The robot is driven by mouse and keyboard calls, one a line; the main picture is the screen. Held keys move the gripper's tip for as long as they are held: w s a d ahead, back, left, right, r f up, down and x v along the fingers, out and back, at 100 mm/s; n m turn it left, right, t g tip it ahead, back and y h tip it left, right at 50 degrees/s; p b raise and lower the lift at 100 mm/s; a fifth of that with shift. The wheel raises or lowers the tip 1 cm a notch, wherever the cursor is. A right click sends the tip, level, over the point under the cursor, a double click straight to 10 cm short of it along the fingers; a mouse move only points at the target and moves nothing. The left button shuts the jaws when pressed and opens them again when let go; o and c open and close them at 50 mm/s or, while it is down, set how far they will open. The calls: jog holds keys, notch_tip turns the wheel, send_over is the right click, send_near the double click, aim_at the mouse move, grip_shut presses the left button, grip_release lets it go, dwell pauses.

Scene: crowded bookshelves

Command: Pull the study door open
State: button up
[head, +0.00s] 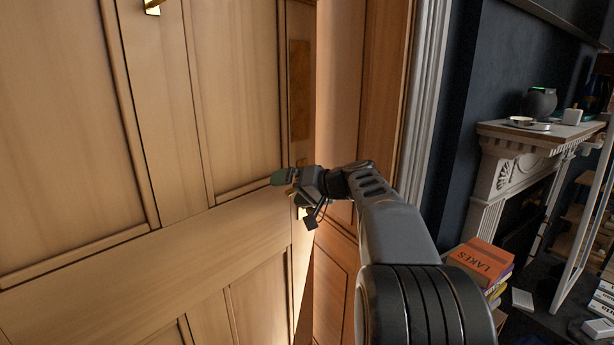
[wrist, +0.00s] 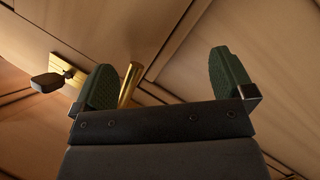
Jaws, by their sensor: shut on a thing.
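The panelled light-wood door (head: 75,130) fills the left of the head view. Its free edge stands next to the wooden frame, and a narrow wedge-shaped gap shows low beside it, so it looks slightly ajar. My gripper (head: 290,186) is at this edge, below a flat plate on the door. In the wrist view a brass handle bar (wrist: 130,85) stands between the green finger pads of my gripper (wrist: 165,83), close to the left pad.
A stack of books with an orange one on top (head: 480,262) stands on the floor at the right. Behind it are a pale fireplace (head: 500,170) and a white metal frame (head: 580,215). A brass plate with a dark knob (wrist: 47,82) shows in the wrist view.

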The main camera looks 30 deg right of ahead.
jog(key=shift+s+d+r+b, duration=0.2)
jog(key=shift+s+r+b, duration=0.05)
jog(key=shift+s, duration=0.2)
jog(key=shift+s+d+r+b, duration=0.15)
jog(key=shift+s+r+b, duration=0.1)
jog(key=shift+s, duration=0.15)
jog(key=shift+c, duration=1.1)
jog(key=shift+s+d+b, duration=0.25)
jog(key=shift+s+b, duration=0.05)
jog(key=shift+s, duration=0.45)
jog(key=c, duration=0.5)
jog(key=shift+s+d+f+b, duration=0.1)
jog(key=shift+s+d+b, duration=0.7)
jog(key=shift+s, duration=1.1)
jog(key=shift+s+d+f+b, duration=0.1)
jog(key=shift+s+d+b, duration=0.35)
jog(key=shift+s+d, duration=1)
jog(key=shift+s+d+f+b, duration=0.1)
jog(key=shift+s+d+b, duration=0.5)
jog(key=shift+s, duration=1.7)
jog(key=shift+c, duration=0.3)
